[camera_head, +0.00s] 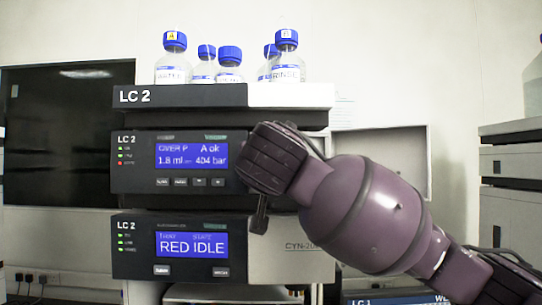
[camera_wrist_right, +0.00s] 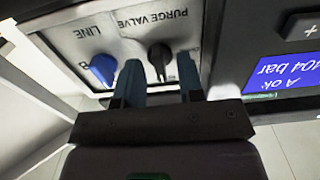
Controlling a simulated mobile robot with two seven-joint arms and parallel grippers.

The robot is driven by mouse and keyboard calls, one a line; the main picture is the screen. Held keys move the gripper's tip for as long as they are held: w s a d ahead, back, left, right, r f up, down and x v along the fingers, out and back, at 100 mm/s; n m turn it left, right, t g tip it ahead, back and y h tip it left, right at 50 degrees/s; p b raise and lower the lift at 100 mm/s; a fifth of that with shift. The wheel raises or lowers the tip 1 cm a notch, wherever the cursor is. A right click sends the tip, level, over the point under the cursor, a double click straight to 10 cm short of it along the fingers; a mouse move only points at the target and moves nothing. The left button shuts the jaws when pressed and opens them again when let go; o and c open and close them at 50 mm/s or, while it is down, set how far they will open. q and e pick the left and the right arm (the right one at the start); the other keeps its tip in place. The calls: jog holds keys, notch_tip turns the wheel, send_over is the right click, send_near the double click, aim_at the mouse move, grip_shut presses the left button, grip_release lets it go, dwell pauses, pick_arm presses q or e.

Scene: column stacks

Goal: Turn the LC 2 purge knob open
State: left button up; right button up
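The LC 2 pump module (camera_head: 131,164) is in the middle of the head view, its screen reading 404 bar. My right arm covers its right end, so the knob is hidden there. In the right wrist view, which is upside down, the black purge knob (camera_wrist_right: 160,54) sits on a pale panel under the words PURGE VALVE. My right gripper (camera_wrist_right: 159,64) is open, with one blue-grey finger on each side of this knob. I see gaps between fingers and knob; contact is not clear. My left gripper is in neither view.
A blue knob (camera_wrist_right: 102,71) marked LINE sits close beside one finger. Several blue-capped bottles (camera_head: 230,65) stand on the stack's top. Another LC 2 module (camera_head: 137,246) reading RED IDLE is below. A second stack (camera_head: 512,170) stands at the right edge, and a dark screen (camera_head: 60,135) is left.

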grip_shut()
pick_arm(q)
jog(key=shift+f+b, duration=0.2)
jog(key=shift+b, duration=0.15)
pick_arm(e)
jog(key=shift+f, duration=0.1)
jog(key=shift+a+n+b, duration=0.1)
jog(key=shift+n+b, duration=0.5)
jog(key=shift+n, duration=0.1)
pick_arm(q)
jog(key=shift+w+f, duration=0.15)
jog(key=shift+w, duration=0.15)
pick_arm(e)
jog(key=shift+a+f+n, duration=0.1)
jog(key=shift+n, duration=8.3)
